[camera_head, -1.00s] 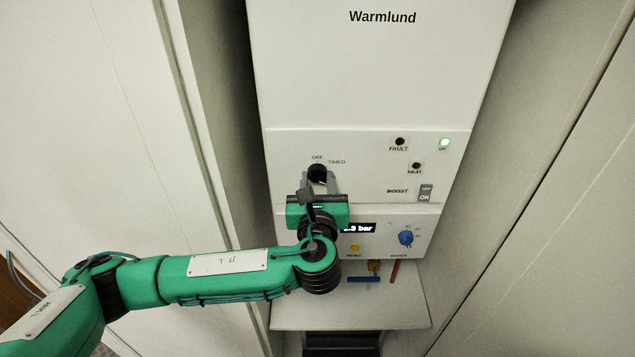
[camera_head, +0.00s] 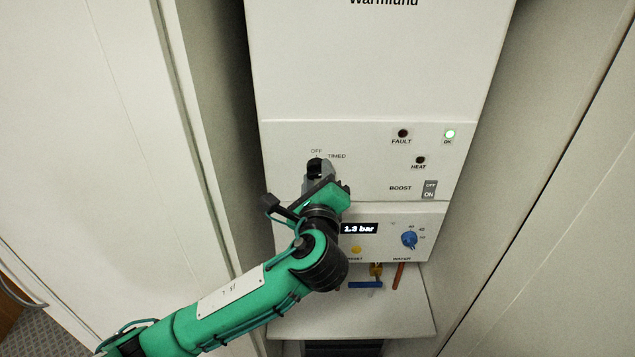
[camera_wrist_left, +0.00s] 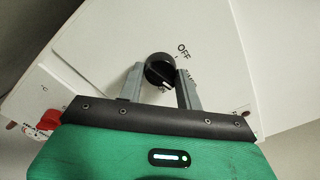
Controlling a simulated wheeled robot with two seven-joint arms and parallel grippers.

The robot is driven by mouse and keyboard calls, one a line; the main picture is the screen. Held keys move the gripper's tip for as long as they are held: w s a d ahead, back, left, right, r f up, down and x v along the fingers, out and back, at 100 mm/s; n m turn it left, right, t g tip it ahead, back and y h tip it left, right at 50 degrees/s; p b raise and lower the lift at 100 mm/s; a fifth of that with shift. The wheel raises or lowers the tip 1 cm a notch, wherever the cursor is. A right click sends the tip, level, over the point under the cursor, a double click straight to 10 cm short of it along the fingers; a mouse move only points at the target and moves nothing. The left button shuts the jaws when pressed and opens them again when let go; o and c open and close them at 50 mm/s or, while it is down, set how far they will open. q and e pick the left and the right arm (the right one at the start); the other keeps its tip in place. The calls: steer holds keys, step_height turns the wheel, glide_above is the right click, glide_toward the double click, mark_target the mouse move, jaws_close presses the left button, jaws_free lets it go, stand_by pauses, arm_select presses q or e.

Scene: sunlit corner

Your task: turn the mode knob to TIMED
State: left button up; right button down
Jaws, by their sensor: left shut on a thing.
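The black mode knob (camera_head: 314,166) is on the white Warmlund panel, below the OFF label and left of the TIMED label. My left gripper (camera_head: 318,178) is shut on it, its grey fingers on either side. In the left wrist view the knob (camera_wrist_left: 159,70) sits between the fingertips (camera_wrist_left: 160,82). A small white mark shows on the knob's lower right there, turned away from OFF; the right finger covers most of the TIMED label, so I cannot tell whether the mark lines up exactly. My right gripper is not in view.
The BOOST switch (camera_head: 429,189), a lit green lamp (camera_head: 449,134) and a blue water knob (camera_head: 409,240) are to the right. The display (camera_head: 359,229) reads 1.3 bar. A blue-handled valve (camera_head: 366,285) is below. White walls stand close on both sides.

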arm_select(q)
steer(key=shift+n+b, duration=0.4)
steer(key=shift+n, duration=0.8)
steer(key=shift+r, duration=0.1)
steer(key=o, duration=1)
